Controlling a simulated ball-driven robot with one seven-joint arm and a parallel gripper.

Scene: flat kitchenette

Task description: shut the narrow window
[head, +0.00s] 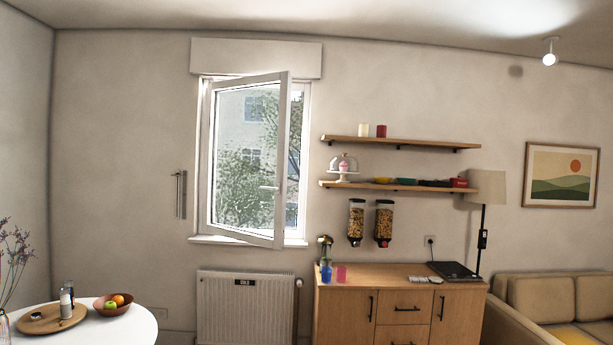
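The narrow window (281,160) is in the far wall, left of the picture's middle. Its white-framed sash stands open into the room, hinged at the left, with its right edge swung out from the frame (204,160). A white handle (268,188) sits on the sash's right side. Trees and a building show through the glass. My gripper is not in view.
A radiator (245,310) is below the window. A wooden cabinet (395,275) and shelves (400,144) stand to its right. A white round table (135,325) with a fruit bowl (112,306) is at the lower left. A sofa (550,300) is at the right.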

